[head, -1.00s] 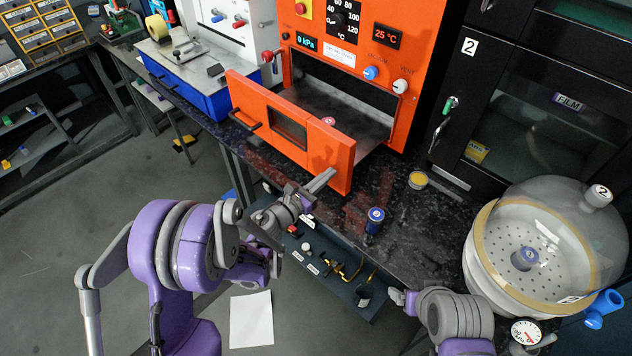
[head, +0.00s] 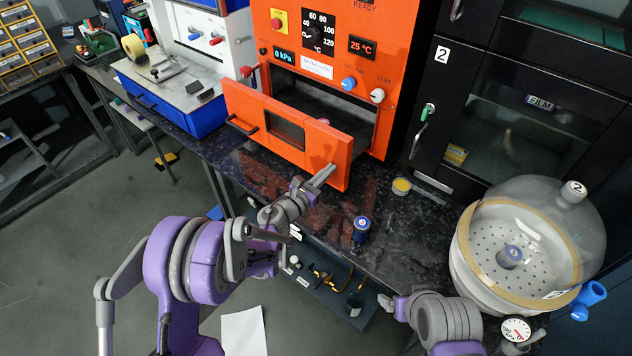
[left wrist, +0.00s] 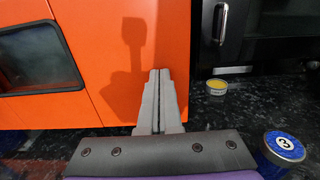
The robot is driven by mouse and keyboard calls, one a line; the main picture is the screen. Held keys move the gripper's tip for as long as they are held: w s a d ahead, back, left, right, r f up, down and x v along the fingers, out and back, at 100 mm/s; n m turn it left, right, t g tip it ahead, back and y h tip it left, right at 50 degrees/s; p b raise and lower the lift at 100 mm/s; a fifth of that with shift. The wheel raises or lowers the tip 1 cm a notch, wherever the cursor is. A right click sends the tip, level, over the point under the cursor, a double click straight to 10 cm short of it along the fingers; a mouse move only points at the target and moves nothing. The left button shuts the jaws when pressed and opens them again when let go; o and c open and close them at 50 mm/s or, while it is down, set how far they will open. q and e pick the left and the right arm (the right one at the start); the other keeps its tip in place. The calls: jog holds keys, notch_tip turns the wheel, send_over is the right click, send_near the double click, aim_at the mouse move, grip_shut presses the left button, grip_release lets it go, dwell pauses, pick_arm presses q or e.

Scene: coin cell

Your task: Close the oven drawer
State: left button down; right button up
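The orange oven (head: 335,75) stands on the black speckled counter. Its drawer (head: 285,135) is partly pulled out, with an orange front, a dark window and a black handle (head: 242,125) at the left. My left gripper (head: 326,174) is at the right part of the drawer front, with its fingertips at or very near the orange face. In the left wrist view its two fingers (left wrist: 160,90) are together with nothing between them, pointing at the orange panel (left wrist: 110,50). I cannot tell whether they touch. My right gripper (head: 388,302) is low at the right, partly shown.
A blue cylinder (head: 361,229) and a small yellow-topped tin (head: 401,186) stand on the counter right of my left gripper. A glass-domed desiccator (head: 530,245) stands further right. The black cabinet (head: 500,120) is beside the oven.

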pick_arm(q)
jog(key=p+x, duration=0.1)
jog(key=x, duration=1.6)
jog(key=shift+d+r, duration=0.1)
jog(key=shift+r, duration=0.1)
jog(key=shift+w+r, duration=0.1)
